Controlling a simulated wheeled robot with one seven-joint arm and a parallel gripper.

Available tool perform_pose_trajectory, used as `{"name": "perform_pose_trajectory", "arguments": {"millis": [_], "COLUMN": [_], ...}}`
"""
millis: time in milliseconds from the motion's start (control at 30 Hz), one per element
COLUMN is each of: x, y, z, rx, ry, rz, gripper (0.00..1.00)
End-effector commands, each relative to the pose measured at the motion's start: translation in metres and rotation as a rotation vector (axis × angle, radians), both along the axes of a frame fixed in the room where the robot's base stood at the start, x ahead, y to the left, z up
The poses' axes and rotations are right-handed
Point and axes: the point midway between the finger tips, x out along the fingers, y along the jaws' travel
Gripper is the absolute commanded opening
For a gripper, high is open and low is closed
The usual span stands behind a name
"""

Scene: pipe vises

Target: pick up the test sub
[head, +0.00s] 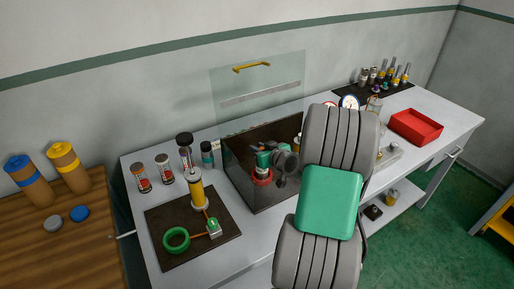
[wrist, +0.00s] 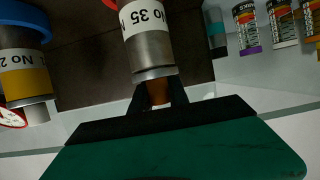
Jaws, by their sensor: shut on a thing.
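A test sub (wrist: 150,40), a grey metal cylinder with a white "No 35" label, a red ring at one end and a narrow copper-coloured end, is in the middle of the wrist view. My gripper (wrist: 160,92) is shut on that narrow end. In the head view my gripper (head: 280,163) is inside the clear-walled bin (head: 247,187) on the bench, and a red part (head: 262,178) shows just under it. My own arm hides part of the bin's right side. I cannot tell whether the sub touches the bin floor.
A second cylinder (wrist: 22,75) with a blue ring and yellow band stands close by. Small labelled bottles (wrist: 247,28) stand beyond the bin wall. A dark mat (head: 160,235) with a yellow pump (head: 197,190) lies left, and a red tray (head: 416,127) lies right.

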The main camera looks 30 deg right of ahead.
Motion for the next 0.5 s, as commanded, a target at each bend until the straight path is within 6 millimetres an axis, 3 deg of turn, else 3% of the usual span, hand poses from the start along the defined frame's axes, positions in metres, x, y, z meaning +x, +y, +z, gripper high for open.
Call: {"name": "perform_pose_trajectory", "arguments": {"millis": [233, 267, 500], "x": [0.0001, -0.0001, -0.0001], "y": [-0.0001, 0.0000, 0.0000], "z": [-0.0034, -0.0034, -0.0021], "rx": [-0.001, 0.000, 0.000], "ry": [-0.001, 0.000, 0.000], "rz": [0.000, 0.000, 0.000], "gripper": [0.00, 0.22, 0.41]}}
